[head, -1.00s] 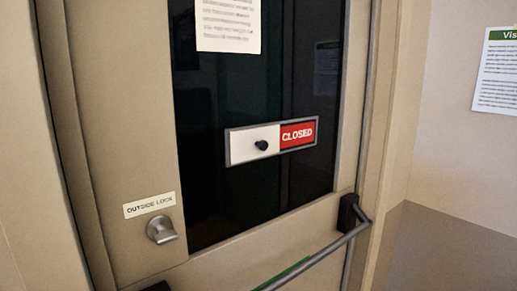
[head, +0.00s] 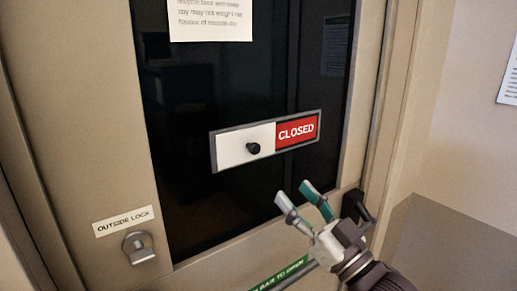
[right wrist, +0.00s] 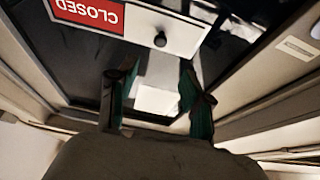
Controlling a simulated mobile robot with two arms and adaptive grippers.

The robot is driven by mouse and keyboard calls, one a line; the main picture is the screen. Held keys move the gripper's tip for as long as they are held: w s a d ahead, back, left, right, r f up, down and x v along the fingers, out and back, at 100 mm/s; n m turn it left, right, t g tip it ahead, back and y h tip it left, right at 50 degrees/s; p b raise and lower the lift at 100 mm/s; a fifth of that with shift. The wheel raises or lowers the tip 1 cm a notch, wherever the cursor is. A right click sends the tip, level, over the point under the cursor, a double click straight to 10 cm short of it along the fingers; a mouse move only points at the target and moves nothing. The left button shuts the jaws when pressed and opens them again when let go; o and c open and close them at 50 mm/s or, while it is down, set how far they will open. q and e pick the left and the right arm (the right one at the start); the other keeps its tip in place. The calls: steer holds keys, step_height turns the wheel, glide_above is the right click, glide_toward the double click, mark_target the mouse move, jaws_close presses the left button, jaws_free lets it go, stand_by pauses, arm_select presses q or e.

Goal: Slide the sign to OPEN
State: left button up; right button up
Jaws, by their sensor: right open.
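The sliding sign (head: 230,147) is mounted on the door's dark glass in a grey frame. Its white slider with a black knob (head: 253,148) covers the left part, and the red CLOSED panel (head: 297,132) shows at the right. My right gripper (head: 301,196) is open and empty, below and to the right of the sign, apart from it. In the right wrist view the sign appears upside down, with its knob (right wrist: 160,40) beyond the open fingers (right wrist: 158,95). My left gripper is not in view.
A push bar (head: 285,275) crosses the door low down, with a black bracket (head: 356,206) at its right end. An outside lock knob (head: 139,247) sits at lower left. A paper notice (head: 210,18) hangs on the glass above. The glass around the sign is clear.

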mark_target(257, 150)
steer(key=p+x, duration=0.4)
steer(key=x, duration=0.8)
steer(key=shift+w+a, duration=0.1)
steer(key=shift+w+a+r, duration=0.15)
steer(key=shift+w+a, duration=0.15)
steer(key=shift+w, duration=0.1)
jaws_close()
